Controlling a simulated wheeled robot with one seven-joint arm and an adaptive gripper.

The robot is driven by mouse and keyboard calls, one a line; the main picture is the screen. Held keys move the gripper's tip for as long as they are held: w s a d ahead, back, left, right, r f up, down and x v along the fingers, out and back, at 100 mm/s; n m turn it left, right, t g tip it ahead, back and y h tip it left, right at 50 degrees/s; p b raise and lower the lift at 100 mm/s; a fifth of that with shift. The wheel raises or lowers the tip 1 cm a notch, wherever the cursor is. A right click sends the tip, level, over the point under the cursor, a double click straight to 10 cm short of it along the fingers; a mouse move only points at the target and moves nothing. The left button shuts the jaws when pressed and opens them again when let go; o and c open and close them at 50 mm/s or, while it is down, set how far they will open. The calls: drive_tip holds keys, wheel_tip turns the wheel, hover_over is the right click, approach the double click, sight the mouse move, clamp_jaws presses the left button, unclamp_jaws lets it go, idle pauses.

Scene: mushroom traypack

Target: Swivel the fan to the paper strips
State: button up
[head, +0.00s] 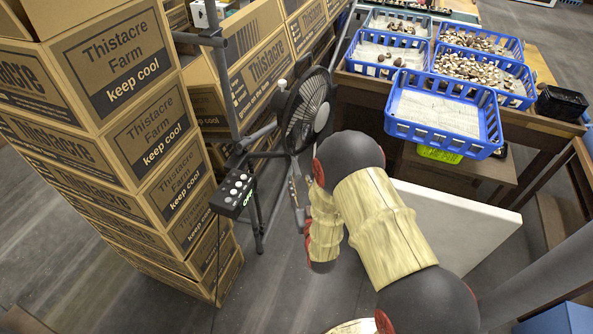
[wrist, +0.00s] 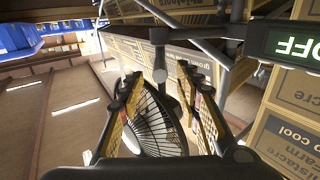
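The fan (head: 305,110) is a dark round cage on a grey metal stand, between the cartons and the tray table. Its cage (wrist: 152,125) also shows in the wrist view, low between my fingers. My gripper (head: 297,190) is below the fan head, partly hidden by my arm. In the wrist view my gripper (wrist: 162,80) has its fingers wide apart, with a grey fan post between or just beyond the tips; contact cannot be told. A black control box (head: 234,195) with buttons hangs on the stand; its sign reads OFF (wrist: 296,46). I cannot make out the paper strips.
Tall stacks of brown cartons (head: 120,110) stand left of and behind the fan. Blue trays, some holding mushrooms, stand on a wooden table at right; the nearest blue tray (head: 445,135) looks free of mushrooms. A white panel (head: 470,225) lies below it. Grey stand bars surround my gripper.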

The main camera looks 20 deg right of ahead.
sight(296, 169)
drive_tip(key=w+b, duration=0.1)
drive_tip(key=w, duration=0.6)
drive_tip(key=shift+w+d, duration=0.15)
drive_tip(key=shift+d, duration=0.05)
drive_tip(key=shift+c, duration=0.4)
drive_tip(key=c, duration=0.7)
clamp_jaws()
